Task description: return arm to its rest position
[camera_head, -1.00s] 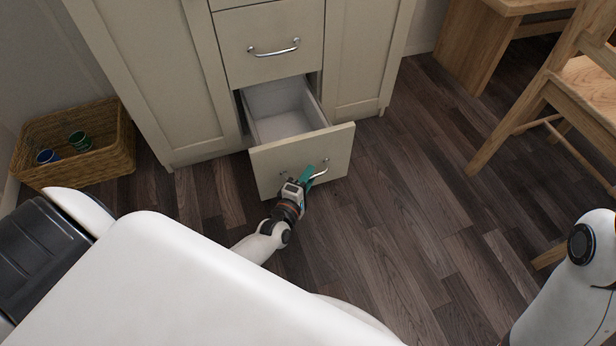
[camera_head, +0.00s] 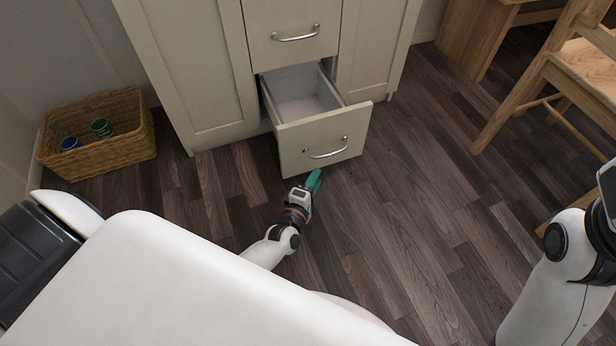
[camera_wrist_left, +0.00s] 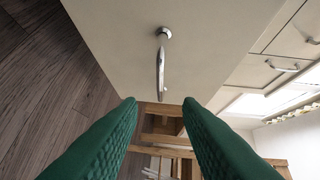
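My left gripper (camera_head: 314,182) is just in front of the open lower drawer (camera_head: 322,139), a little below its metal handle (camera_head: 326,152), and apart from it. In the left wrist view its two green fingers (camera_wrist_left: 160,118) are spread with nothing between them. The drawer's handle (camera_wrist_left: 160,65) shows beyond the fingertips there. The drawer is pulled out and its visible inside is empty. My right arm (camera_head: 560,262) shows at the right edge of the head view; its gripper is out of frame.
A wicker basket (camera_head: 98,158) with a blue cup (camera_head: 69,143) and a green cup (camera_head: 102,127) stands left of the cabinet. A closed upper drawer (camera_head: 290,27) sits above the open one. A wooden chair (camera_head: 545,85) stands at right. The floor (camera_head: 400,190) between is clear.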

